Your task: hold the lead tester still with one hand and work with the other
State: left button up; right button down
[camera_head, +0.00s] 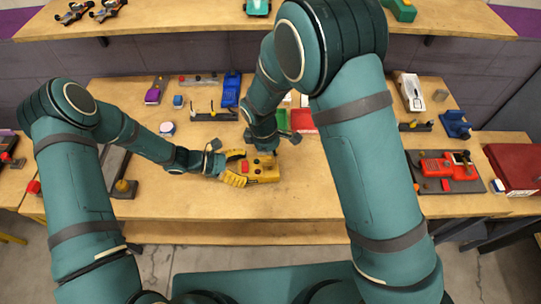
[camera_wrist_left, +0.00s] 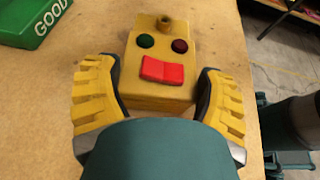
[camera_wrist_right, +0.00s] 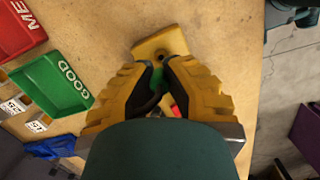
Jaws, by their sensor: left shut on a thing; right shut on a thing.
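The lead tester is a yellow box (camera_head: 265,169) on the table, with a red switch, a green lamp, a dark red lamp and a short post, all clear in the left wrist view (camera_wrist_left: 160,95). My left gripper (camera_head: 240,170) is shut on it, one yellow finger along each side. My right gripper (camera_head: 268,146) is over the tester's far end, pointing down. In the right wrist view its fingers (camera_wrist_right: 160,66) are shut on a thin dark lead (camera_wrist_right: 150,101), mostly hidden between them. The tester (camera_wrist_right: 160,43) shows beyond those fingertips; I cannot tell whether the lead touches it.
A green tray marked GOOD (camera_wrist_right: 51,84) and a red tray (camera_wrist_right: 17,33) lie behind the tester. A blue holder (camera_head: 231,90) and small stands (camera_head: 213,115) are at the back left. A grey board with red parts (camera_head: 444,172) is at the right. The table front is clear.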

pick_arm(q)
jog(key=o, duration=1)
jog(key=v, duration=1.1)
jog(key=shift+a+r, duration=0.1)
jog(key=shift+a, duration=0.45)
jog(key=shift+s, duration=0.15)
